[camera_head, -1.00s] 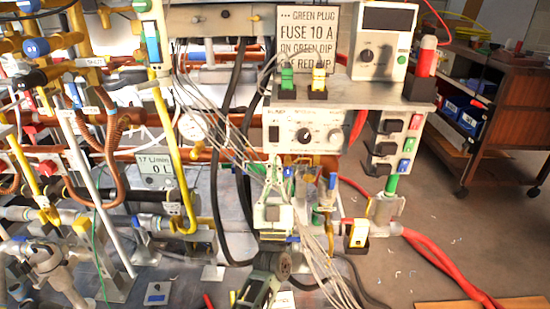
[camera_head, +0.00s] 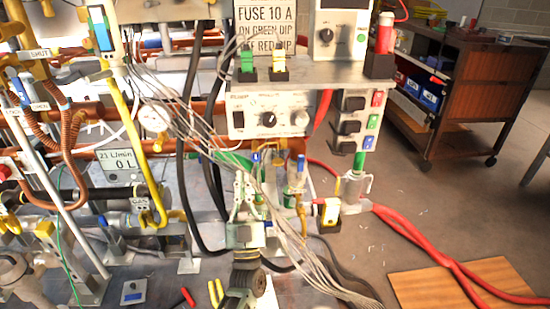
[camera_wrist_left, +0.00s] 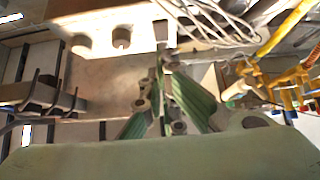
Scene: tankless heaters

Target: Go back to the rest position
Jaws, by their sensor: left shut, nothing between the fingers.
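My left gripper (camera_head: 243,182) is in the middle of the head view, pointing up, below the front of the grey control panel (camera_head: 285,119). Its fingers are shut with nothing between them. Thin grey cables (camera_head: 284,229) pass close beside it; I cannot tell whether they touch. In the left wrist view, the left gripper's green-padded fingers (camera_wrist_left: 163,92) are together, with a pale flat surface (camera_wrist_left: 105,82) behind them. My right gripper is in neither view.
Pipes and a yellow tube (camera_head: 125,125) crowd the left. A fuse sign (camera_head: 265,25) stands above the panel. Red hoses (camera_head: 425,245) run across the floor at right, over a wooden board (camera_head: 460,284). A brown cart (camera_head: 462,110) stands behind. Open floor lies between.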

